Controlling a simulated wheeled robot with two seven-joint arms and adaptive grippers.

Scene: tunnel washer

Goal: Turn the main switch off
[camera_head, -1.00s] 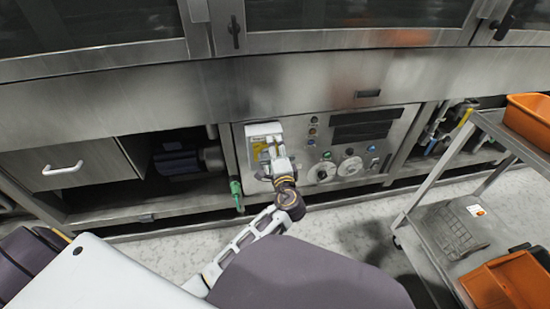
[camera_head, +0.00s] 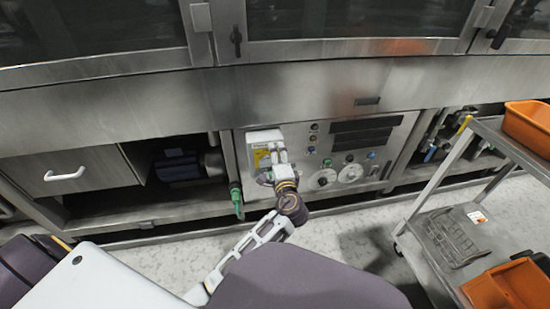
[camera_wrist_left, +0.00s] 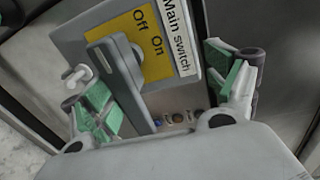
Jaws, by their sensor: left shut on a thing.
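The main switch box (camera_head: 262,139) is pale grey and sits at the left of the steel control panel. The left wrist view shows its yellow Off/On plate (camera_wrist_left: 170,62), the "Main switch" label (camera_wrist_left: 180,35) and a grey lever handle (camera_wrist_left: 122,85). My left gripper (camera_head: 277,158) is at the box front, covering part of it in the head view. In the wrist view its green-padded fingers (camera_wrist_left: 165,98) lie on both sides of the switch, the left one close beside the lever. It is shut on the switch. Exact finger contact is unclear. My right gripper is out of view.
The panel (camera_head: 335,155) has several buttons and round dials right of the switch. A green-handled valve (camera_head: 237,198) is just below left. A drawer (camera_head: 80,175) is at left. A metal cart (camera_head: 440,215) with orange bins (camera_head: 528,125) stands at right.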

